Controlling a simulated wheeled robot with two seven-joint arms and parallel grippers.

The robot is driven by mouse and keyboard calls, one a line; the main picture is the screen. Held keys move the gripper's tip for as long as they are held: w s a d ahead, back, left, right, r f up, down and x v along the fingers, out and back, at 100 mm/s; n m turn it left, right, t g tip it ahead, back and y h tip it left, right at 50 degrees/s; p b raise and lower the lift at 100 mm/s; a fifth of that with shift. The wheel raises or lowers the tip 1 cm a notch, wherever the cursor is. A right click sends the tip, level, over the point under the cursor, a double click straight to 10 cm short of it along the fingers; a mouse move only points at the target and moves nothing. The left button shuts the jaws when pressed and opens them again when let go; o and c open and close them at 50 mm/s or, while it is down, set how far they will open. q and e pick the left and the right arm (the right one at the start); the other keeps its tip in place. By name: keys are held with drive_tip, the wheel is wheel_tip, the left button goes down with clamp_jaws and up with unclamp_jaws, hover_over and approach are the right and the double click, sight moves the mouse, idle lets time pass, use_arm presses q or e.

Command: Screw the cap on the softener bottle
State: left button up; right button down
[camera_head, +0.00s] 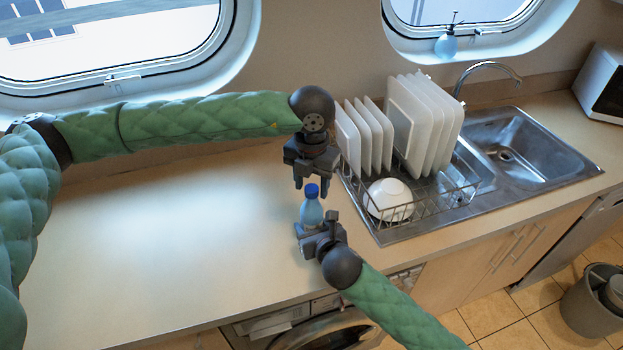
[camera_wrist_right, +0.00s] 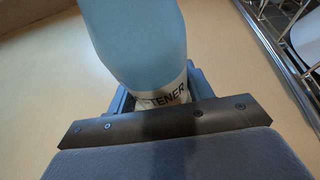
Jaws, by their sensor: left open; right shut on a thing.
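The light-blue softener bottle (camera_head: 311,212) stands upright on the counter, left of the dish rack. Its dark-blue cap (camera_head: 312,191) is at the top of the bottle; I cannot tell how tightly it sits. My left gripper (camera_head: 312,184) points down from above, its open fingers around or just over the cap, not clearly touching it. My right gripper (camera_head: 316,229) is shut on the lower part of the bottle from the front. In the right wrist view the bottle (camera_wrist_right: 140,45) rises from between the fingers, with part of its label showing "TENER".
A wire dish rack (camera_head: 420,212) with white plates (camera_head: 416,122) and a white bowl (camera_head: 388,198) stands close to the right. Beyond it are the sink (camera_head: 510,155) and tap (camera_head: 488,68). The counter (camera_head: 170,220) to the left is clear.

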use_arm(q)
drive_tip(key=c, duration=1)
drive_tip(key=m, duration=1.1)
drive_tip(key=shift+m, duration=0.3)
drive_tip(key=o, duration=1.1)
drive_tip(key=shift+o, duration=0.2)
wheel_tip(320, 180, up, 12)
